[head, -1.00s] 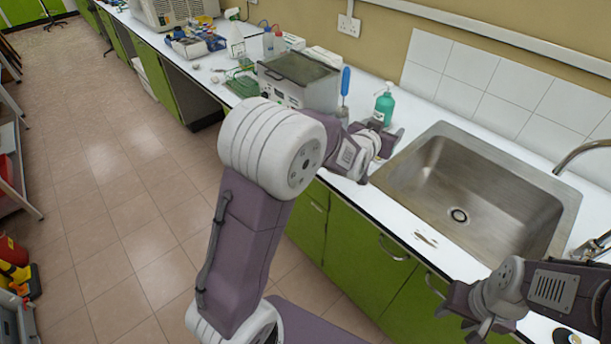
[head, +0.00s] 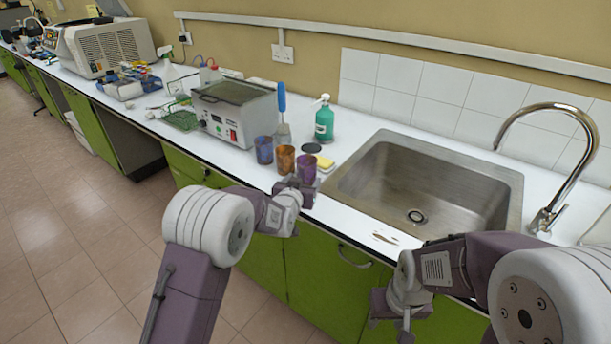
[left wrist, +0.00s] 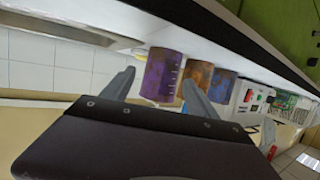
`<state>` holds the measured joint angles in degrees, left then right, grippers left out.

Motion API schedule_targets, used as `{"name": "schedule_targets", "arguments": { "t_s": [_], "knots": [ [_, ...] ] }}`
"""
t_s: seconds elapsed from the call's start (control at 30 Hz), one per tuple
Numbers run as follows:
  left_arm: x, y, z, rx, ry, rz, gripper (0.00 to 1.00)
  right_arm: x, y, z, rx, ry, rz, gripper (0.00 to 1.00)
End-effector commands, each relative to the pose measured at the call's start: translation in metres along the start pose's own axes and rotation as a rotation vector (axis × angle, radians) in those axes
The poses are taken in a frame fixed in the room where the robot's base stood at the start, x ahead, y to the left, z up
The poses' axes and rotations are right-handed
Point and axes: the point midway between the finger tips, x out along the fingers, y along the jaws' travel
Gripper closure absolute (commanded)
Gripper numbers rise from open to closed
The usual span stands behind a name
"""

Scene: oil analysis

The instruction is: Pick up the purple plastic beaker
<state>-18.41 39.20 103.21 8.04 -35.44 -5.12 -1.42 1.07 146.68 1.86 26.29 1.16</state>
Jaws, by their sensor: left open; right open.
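The purple plastic beaker (head: 306,168) stands on the white worktop near the front edge, left of the sink. It is the rightmost of three beakers. In the left wrist view the purple beaker (left wrist: 161,76) shows graduation marks and lies between the two finger directions, a little beyond the tips. My left gripper (head: 296,188) is open in front of the beaker at the counter edge; in the left wrist view its fingers (left wrist: 158,88) are spread and empty. I cannot tell whether a finger touches the beaker. My right gripper (head: 405,322) hangs low in front of the cabinets, open.
An orange beaker (head: 285,160) and a blue beaker (head: 264,150) stand close left of the purple one. A yellow sponge (head: 324,162), a green soap bottle (head: 324,122) and a water bath (head: 237,115) are behind. The sink (head: 430,185) lies to the right.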

Motion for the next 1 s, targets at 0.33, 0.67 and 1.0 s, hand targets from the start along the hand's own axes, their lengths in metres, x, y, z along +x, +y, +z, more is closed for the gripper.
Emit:
{"name": "schedule_targets", "arguments": {
  "t_s": [0.33,0.67,1.0],
  "knots": [
    [0.031,-0.003,0.000,0.000,0.000,-0.002,0.32,-0.001,0.000,0.000,0.000,0.000,0.000,0.57],
    [0.069,-0.004,0.000,0.000,0.000,-0.001,0.32,-0.002,0.000,0.000,0.000,0.000,0.000,0.57],
    [0.069,-0.004,0.000,0.000,-0.001,-0.001,0.76,-0.002,0.000,0.000,0.000,0.000,0.000,0.57]
  ]
}}
